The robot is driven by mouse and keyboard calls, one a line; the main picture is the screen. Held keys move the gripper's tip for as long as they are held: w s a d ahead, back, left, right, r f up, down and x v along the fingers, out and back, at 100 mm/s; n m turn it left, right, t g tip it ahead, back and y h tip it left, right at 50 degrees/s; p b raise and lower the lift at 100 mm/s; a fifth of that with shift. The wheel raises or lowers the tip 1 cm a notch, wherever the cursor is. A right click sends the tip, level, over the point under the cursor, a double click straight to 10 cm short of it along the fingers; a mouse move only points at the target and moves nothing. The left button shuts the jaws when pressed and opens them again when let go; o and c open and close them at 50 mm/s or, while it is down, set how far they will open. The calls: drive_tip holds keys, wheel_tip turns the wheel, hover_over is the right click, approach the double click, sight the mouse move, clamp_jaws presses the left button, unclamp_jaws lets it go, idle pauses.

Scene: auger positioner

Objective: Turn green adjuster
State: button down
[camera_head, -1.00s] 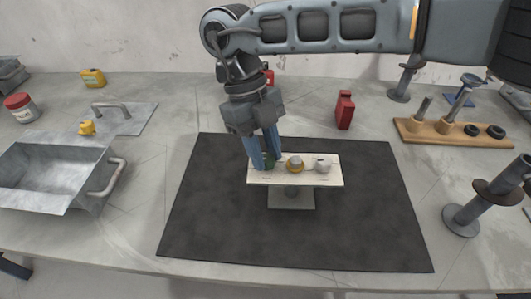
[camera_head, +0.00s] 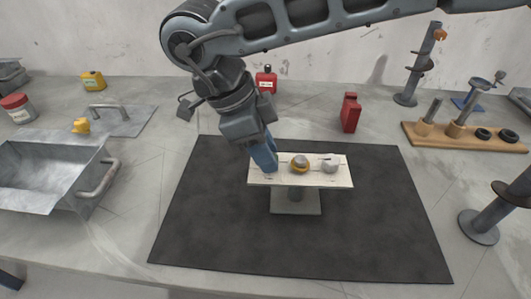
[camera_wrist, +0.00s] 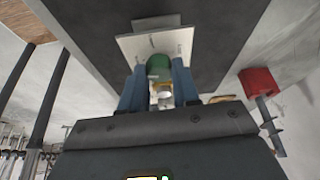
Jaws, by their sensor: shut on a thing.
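The positioner is a cream panel (camera_head: 341,178) on a grey stand, upright on the black mat (camera_head: 385,235). My gripper (camera_head: 268,163) is at the panel's left end, shut on the green adjuster. In the wrist view my gripper (camera_wrist: 160,92) has one finger on either side of it.
A metal tray (camera_head: 50,180) with a handle stands at left. A red can (camera_head: 350,112) and a red bottle (camera_head: 266,80) stand behind the mat. A wooden rack (camera_head: 465,137) and grey auger posts (camera_head: 480,226) are at right. The mat's front is clear.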

drive_tip(key=shift+n+t+b, duration=0.45)
drive_tip(key=shift+n+t, duration=0.05)
drive_tip(key=shift+n, duration=0.6)
drive_tip(key=shift+s, duration=0.1)
drive_tip(key=c, duration=0.8)
unclamp_jaws()
drive_tip(key=v, duration=0.7)
drive_tip(key=shift+r+b, duration=0.35)
drive_tip(key=shift+r, duration=0.05)
